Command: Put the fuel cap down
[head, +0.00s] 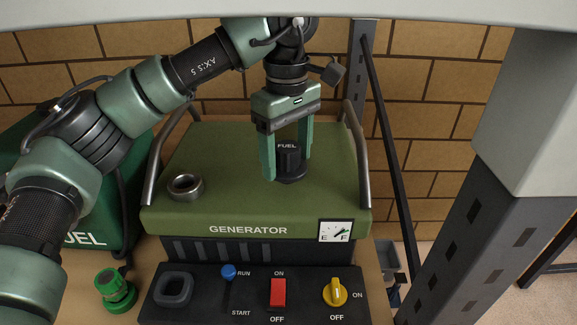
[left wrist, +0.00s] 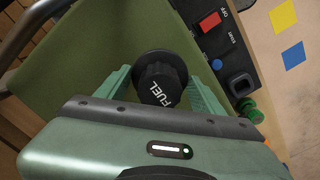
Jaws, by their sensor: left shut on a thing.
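The black fuel cap (head: 290,161), with FUEL printed in white, is between the two green fingers of my left gripper (head: 288,178), which is shut on it. The cap is over the right part of the green generator top (head: 232,160); I cannot tell whether its base touches the surface. The open filler neck (head: 185,187), a metal ring, is apart from the cap on the left of the top. In the left wrist view the cap (left wrist: 160,80) shows between the fingertips of my left gripper (left wrist: 165,74). My right gripper is not in view.
Metal rails (head: 357,150) flank the generator top. The front panel holds a red switch (head: 278,293), a yellow knob (head: 335,291) and a blue-tipped lever (head: 228,272). A green fuel can (head: 95,238) and a green cap (head: 115,291) are at left. The top's middle is clear.

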